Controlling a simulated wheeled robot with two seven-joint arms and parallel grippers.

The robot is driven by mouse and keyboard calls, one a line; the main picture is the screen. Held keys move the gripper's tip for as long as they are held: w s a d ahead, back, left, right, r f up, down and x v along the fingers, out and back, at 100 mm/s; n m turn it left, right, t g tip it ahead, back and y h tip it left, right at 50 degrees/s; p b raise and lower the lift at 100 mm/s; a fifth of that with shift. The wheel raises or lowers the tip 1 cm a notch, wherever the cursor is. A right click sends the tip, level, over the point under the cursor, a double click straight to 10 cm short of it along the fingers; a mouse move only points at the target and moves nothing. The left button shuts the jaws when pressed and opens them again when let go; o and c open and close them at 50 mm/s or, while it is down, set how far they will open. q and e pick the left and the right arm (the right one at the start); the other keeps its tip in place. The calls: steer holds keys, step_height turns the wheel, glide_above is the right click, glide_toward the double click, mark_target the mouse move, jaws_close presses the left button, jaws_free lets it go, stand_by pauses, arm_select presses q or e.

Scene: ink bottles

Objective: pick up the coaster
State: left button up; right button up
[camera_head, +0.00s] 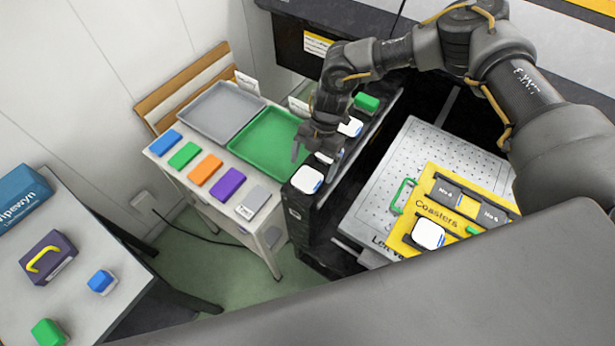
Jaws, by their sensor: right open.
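My right gripper (316,158) reaches down from the top over the narrow black shelf (322,203), its two fingers spread apart. White rounded-square pieces that look like coasters lie along this shelf. One coaster (306,180) is at the near end, just in front of the fingers. Another coaster is mostly hidden behind the gripper, and a third coaster (352,126) is behind it. I cannot tell whether the fingers touch any of them. One more coaster (428,234) sits on the yellow board marked "Coasters" (407,215). My left gripper is out of view.
A green block (366,103) stands at the shelf's far end. Left of the shelf, a white table holds a grey tray (208,112), a green tray (262,140) and several coloured blocks. A purple box (47,258) with a yellow handle is on the lower-left table. Open floor lies between the tables.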

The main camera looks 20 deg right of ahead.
mark_target(308, 179)
steer(key=p+x, duration=0.1)
steer(key=x, duration=0.2)
steer(key=shift+a+f, duration=0.15)
steer(key=shift+f, duration=0.05)
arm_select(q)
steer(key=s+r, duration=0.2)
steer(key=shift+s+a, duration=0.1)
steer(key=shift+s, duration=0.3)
arm_select(e)
steer(key=shift+c, duration=1)
steer(key=c, duration=0.5)
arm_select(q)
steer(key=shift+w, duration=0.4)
arm_select(e)
steer(key=c, duration=0.5)
